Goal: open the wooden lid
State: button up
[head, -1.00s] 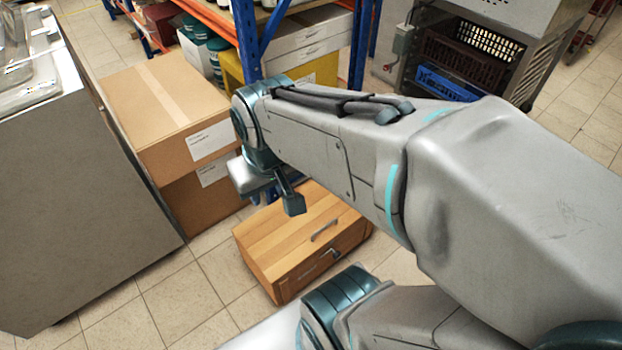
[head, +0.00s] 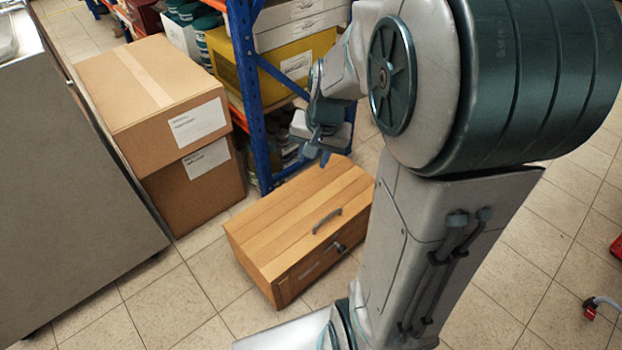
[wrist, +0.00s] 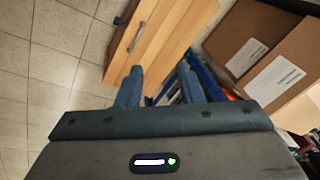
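The wooden box (head: 290,278) stands on the tiled floor with its wooden lid (head: 285,218) closed. A grey bar handle (head: 327,221) sits on the lid near its front edge, and a dark latch (head: 340,247) shows on the front. My gripper (head: 322,158) is at the far right edge of the lid in the head view, apart from the handle. In the wrist view my gripper (wrist: 161,78) has its two fingers spread with nothing between them. The lid (wrist: 168,38) and its handle (wrist: 136,36) lie beyond the fingers, to the upper left.
Two stacked cardboard boxes (head: 150,100) stand left of the wooden box, beside a grey metal cabinet (head: 75,190). A shelf with a blue post (head: 250,110) stands close behind it. Tiled floor (head: 190,300) is free in front.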

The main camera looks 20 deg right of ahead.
jog(key=w+d+f+m+b, duration=0.2)
jog(key=w+d+f+b, duration=0.15)
jog(key=f, duration=0.45)
jog(key=w+d+f+m+b, duration=0.1)
jog(key=w+d+f+b, duration=0.1)
jog(key=f+b, duration=0.35)
jog(key=m+b, duration=0.4)
jog(key=b, duration=0.2)
send_near(329, 216)
jog(key=b+x, duration=0.5)
jog(key=x, duration=0.3)
jog(key=shift+r, duration=0.1)
grip_shut()
